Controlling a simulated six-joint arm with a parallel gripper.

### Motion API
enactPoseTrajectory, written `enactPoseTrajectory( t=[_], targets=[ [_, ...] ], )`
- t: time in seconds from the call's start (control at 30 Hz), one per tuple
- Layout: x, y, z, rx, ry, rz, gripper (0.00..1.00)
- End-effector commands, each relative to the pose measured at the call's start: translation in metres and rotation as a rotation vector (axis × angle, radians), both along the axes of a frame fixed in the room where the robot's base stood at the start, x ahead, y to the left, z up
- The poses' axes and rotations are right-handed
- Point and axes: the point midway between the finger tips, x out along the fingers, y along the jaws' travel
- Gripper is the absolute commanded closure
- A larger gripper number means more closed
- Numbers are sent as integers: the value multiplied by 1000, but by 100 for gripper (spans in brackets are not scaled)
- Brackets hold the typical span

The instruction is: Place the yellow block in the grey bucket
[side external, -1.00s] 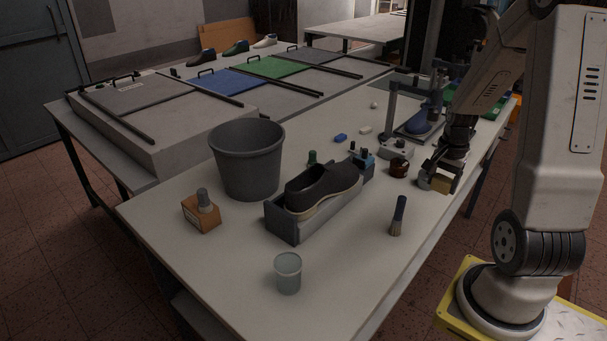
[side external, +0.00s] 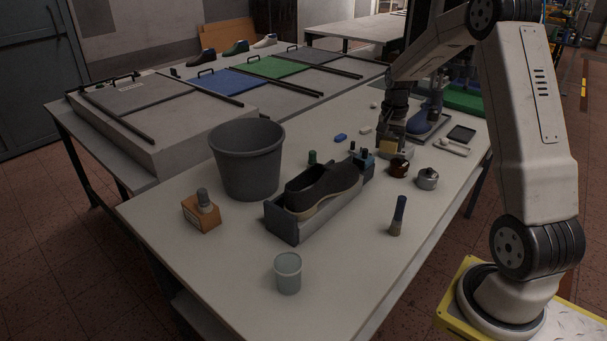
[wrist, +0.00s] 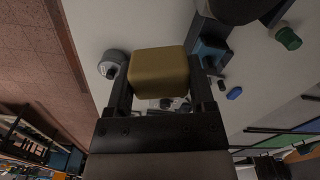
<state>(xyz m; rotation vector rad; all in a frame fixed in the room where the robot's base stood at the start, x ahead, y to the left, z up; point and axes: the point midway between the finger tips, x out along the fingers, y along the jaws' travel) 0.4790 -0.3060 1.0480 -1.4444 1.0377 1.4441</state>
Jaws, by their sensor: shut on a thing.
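The yellow block (wrist: 159,72) is between the two fingers of my gripper (wrist: 160,90) in the wrist view, and the fingers are shut on it. In the side external view my gripper (side external: 389,145) holds the yellow block (side external: 388,148) above the table, behind the brown round jar. The grey bucket (side external: 248,160) stands upright on the table to the left, well apart from my gripper. Its floor inside is hidden by the near wall.
A dark shoe (side external: 322,188) in a grey holder (side external: 283,226) lies between my gripper and the bucket. A brush (side external: 398,216), a clear cup (side external: 288,273) and a wooden block with a grey knob (side external: 201,214) stand nearby. Open table lies around the cup.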

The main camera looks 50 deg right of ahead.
Motion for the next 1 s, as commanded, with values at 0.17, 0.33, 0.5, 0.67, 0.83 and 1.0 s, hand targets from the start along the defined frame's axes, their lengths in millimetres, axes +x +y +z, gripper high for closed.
enactPoseTrajectory(
  t=[0.17, 0.33, 0.5, 0.67, 0.83, 1.0],
  targets=[
    [42, 6, 7, -1, -1, 89, 98],
    [79, 16, 13, -1, -1, 171, 98],
    [115, 31, 19, -1, -1, 253, 98],
    [146, 48, 24, -1, -1, 330, 98],
    [176, 70, 30, -1, -1, 413, 98],
    [203, 96, 35, -1, -1, 496, 98]
  ],
)
